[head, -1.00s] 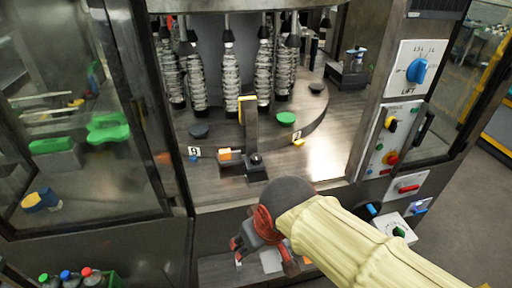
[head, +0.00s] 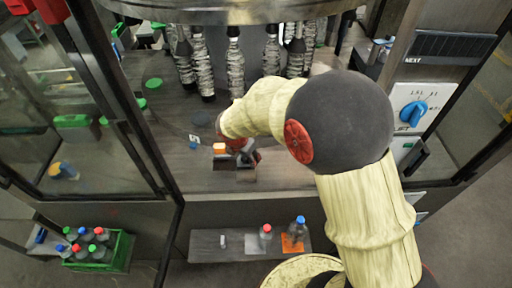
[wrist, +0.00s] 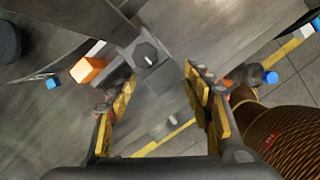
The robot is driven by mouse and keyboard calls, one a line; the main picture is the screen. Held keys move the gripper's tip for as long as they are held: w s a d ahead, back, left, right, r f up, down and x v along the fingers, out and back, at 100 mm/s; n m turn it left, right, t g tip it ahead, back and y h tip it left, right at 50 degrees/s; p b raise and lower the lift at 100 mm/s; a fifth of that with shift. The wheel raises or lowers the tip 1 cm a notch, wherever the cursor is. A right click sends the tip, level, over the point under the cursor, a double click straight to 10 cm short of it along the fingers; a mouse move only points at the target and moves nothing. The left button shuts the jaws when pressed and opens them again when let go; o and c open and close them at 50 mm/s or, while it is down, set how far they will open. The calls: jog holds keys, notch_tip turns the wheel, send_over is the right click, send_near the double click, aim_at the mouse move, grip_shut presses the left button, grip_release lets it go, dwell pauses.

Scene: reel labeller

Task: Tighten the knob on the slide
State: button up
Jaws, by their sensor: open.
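The slide (wrist: 122,33) is a grey metal bar with a dark hexagonal knob (wrist: 146,55) on its end block, seen from above in the wrist view. My gripper (wrist: 155,88) is open, with its yellow-padded fingers either side of the space just below the knob in the picture. The knob lies ahead of the fingertips, and nothing is between the pads; I cannot tell whether they touch it. In the head view my gripper (head: 240,152) is at the slide's base on the machine deck, and my arm hides the knob and most of the slide.
An orange block (head: 219,148) sits beside the slide. Below the deck, a shelf (head: 208,245) holds bottles on pads, and a green crate (head: 122,255) of bottles is at lower left. An open glass door (head: 70,110) stands left.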

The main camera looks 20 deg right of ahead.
jog(key=shift+w+d+f+n+t+b, duration=0.1)
jog(key=shift+w+d+f+n, duration=0.1)
jog(key=shift+w+f+n, duration=0.7)
jog(key=shift+w+d+f+n+t+b, duration=0.15)
jog(key=shift+w+f+n, duration=0.55)
jog(key=shift+f, duration=0.45)
jog(key=shift+w+d+f+n+t+b, duration=0.1)
jog(key=shift+w+d+f+n, duration=0.1)
jog(key=shift+w+f+n, duration=0.65)
jog(key=shift+s+f, duration=0.1)
jog(key=shift+s, duration=0.05)
jog(key=shift+c, duration=0.9)
jog(key=c, duration=1)
